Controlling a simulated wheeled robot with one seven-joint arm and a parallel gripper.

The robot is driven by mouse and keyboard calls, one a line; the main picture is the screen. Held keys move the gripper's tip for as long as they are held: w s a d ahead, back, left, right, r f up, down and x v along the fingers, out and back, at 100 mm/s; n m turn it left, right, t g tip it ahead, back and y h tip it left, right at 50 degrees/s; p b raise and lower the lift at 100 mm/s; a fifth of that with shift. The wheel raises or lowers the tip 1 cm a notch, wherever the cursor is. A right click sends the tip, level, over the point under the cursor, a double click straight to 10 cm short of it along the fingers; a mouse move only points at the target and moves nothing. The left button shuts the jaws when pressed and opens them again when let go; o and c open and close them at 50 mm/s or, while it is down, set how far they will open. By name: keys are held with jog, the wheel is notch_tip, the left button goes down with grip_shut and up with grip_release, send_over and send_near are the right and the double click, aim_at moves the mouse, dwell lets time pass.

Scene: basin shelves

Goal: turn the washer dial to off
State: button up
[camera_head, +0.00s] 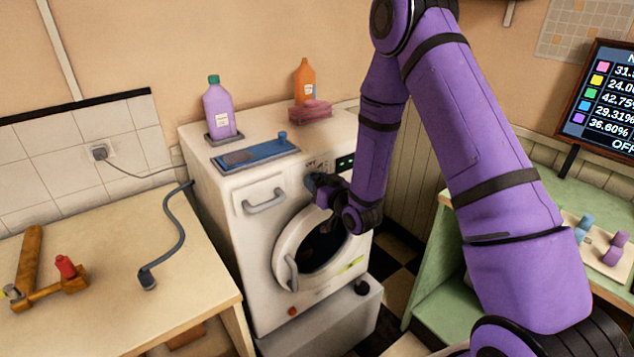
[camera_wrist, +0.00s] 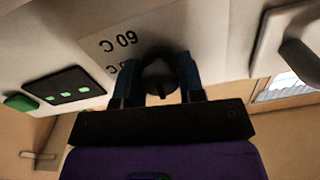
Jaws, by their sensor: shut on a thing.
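The white washer (camera_head: 237,187) stands between the two counters, its round door facing front. My gripper (camera_head: 315,183) is at the upper front panel, above the door. In the wrist view, my gripper (camera_wrist: 160,82) is shut on the dark round dial (camera_wrist: 160,70), one finger on each side. The panel beside the dial carries printed "60 C" marks, upside down in this view. My fingers cover part of the dial and its markings, so I cannot tell its setting. A dark display (camera_wrist: 66,92) with green lights sits beside it; it also shows in the head view (camera_head: 345,162).
On the washer top are a purple bottle (camera_head: 219,112), an orange bottle (camera_head: 305,82), a pink block (camera_head: 310,111) and a blue tray (camera_head: 254,155). A drawer handle (camera_head: 264,201) protrudes left of my gripper. A wooden counter (camera_head: 190,285) stands left, a green shelf (camera_head: 436,270) right.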

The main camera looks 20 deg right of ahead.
jog(key=shift+n, duration=0.7)
jog(key=o, duration=0.9)
